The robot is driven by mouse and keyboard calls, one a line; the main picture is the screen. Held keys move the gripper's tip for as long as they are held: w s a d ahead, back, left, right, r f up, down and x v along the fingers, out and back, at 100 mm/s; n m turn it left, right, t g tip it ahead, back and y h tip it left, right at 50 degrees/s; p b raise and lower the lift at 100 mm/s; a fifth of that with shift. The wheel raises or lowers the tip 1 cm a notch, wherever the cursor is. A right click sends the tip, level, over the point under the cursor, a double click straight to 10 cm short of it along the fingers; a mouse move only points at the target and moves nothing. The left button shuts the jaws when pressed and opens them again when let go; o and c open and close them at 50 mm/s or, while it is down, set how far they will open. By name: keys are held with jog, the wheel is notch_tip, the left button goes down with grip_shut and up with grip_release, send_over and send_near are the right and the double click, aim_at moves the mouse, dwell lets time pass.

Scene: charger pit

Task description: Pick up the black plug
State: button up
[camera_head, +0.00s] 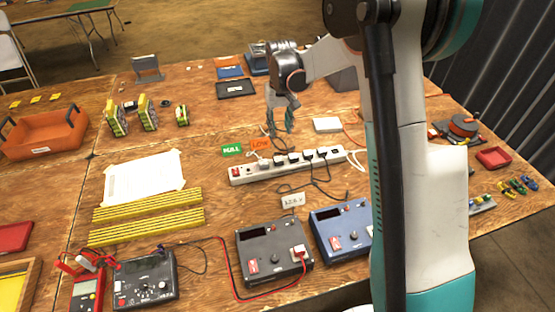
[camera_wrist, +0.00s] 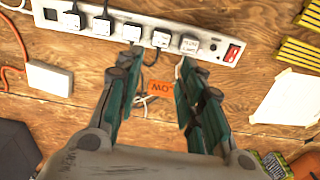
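A white power strip (camera_head: 240,177) lies on the wooden table, with several plugs in a row. Dark plugs (camera_head: 308,155) with pale labelled tops sit in its sockets; they also show in the wrist view (camera_wrist: 161,37). Which one is the task's black plug I cannot tell. A whiter plug (camera_wrist: 190,43) sits nearest the red switch. My gripper (camera_head: 280,130) is above the table behind the strip, pointing down. In the wrist view my gripper (camera_wrist: 157,72) is open and empty, its green-padded fingers apart, with the strip just beyond the fingertips.
An orange LOW tag (camera_wrist: 161,87) and a green FULL tag (camera_head: 232,150) lie beside the strip. A white box (camera_head: 327,125) lies behind it. Black cords and a small white label (camera_head: 292,201) lie in front. Grey (camera_head: 270,255) and blue (camera_head: 340,225) instrument boxes stand nearer.

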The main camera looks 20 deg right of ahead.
notch_tip(320, 180, down, 3)
jog(key=w, duration=0.1)
jog(key=b, duration=0.2)
send_over(279, 160)
jog(key=f, duration=0.5)
jog(key=w+f, duration=0.1)
jog(key=f, duration=0.2)
jog(key=shift+d, duration=0.1)
jog(key=f+b, duration=0.1)
jog(key=f, duration=0.1)
jog(key=s+f+b, duration=0.1)
jog(key=f, duration=0.1)
jog(key=shift+f+b, duration=0.2)
jog(key=shift+b, duration=0.15)
jog(key=shift+f, duration=0.5)
jog(key=shift+r, duration=0.1)
jog(key=shift+c, duration=0.2)
jog(key=c, duration=0.7)
